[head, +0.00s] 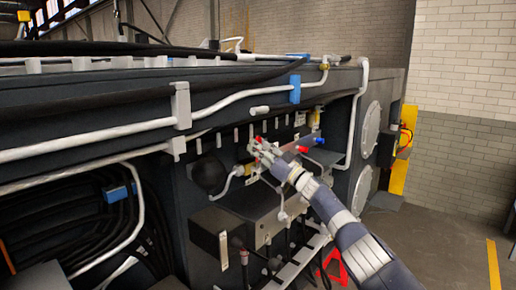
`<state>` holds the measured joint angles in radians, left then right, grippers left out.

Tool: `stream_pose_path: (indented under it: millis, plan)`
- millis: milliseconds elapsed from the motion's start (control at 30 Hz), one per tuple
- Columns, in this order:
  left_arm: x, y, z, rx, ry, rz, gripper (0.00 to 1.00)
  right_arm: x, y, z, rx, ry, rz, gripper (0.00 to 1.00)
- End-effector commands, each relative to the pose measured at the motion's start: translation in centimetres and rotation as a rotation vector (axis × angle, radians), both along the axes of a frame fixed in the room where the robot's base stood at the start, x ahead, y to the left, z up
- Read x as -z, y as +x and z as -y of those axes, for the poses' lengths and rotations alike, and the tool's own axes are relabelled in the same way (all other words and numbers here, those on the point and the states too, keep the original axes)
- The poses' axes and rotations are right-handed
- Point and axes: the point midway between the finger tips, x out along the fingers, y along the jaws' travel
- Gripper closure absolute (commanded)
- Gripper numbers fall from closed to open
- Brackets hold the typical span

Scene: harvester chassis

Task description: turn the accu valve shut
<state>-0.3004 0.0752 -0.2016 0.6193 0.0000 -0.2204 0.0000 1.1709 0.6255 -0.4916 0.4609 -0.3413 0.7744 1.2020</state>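The right gripper (263,153) reaches in from the lower right to the chassis side, at a cluster of small fittings. Its fingers are small and overlap these fittings, so I cannot tell whether they are open or closed, or touching anything. A round black accumulator (209,175) sits left of the gripper. A white pipe leads from near it to a yellowish fitting (249,169), which may be part of the accu valve. A small red part (258,139) shows at the fingertips; I cannot tell whether it is the valve handle. The left gripper is not in view.
A blue-tipped fitting (319,140) is right of the gripper. White pipes (90,144) and black hoses run along the chassis. A grey box (222,243) with cables juts out below. Open floor (440,245) lies to the right, before a brick wall (465,75).

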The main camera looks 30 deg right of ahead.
Motion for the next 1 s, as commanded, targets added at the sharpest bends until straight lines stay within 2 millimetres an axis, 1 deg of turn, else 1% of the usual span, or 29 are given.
stream_pose_path:
  millis: [33, 100, 333, 433, 567, 667, 833, 1000]
  plan:
    - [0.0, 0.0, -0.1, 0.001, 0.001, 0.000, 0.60, -0.3, 0.0, 0.1, 0.001, 0.010, 0.003, 0.73]
    - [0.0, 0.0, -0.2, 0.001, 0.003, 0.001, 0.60, -0.2, 0.0, 0.1, 0.000, 0.009, 0.003, 0.61]
    - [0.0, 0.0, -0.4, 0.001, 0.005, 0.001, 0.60, -0.1, 0.0, 0.1, 0.001, 0.004, 0.002, 0.61]
    - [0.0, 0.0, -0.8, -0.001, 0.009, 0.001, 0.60, -0.1, 0.0, 0.1, 0.001, 0.003, 0.001, 0.61]
    - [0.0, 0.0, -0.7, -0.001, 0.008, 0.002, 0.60, 0.2, -0.4, 0.3, 0.002, 0.003, 0.001, 0.61]
    - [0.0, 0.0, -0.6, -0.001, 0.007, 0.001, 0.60, 0.6, -1.0, 0.7, 0.005, 0.002, 0.000, 0.61]
    - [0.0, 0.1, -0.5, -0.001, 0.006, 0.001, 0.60, 1.2, -2.6, 1.0, 0.001, 0.000, 0.000, 0.61]
    - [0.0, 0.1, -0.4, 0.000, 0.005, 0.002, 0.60, 2.3, -5.1, 1.9, 0.001, 0.001, -0.001, 0.61]
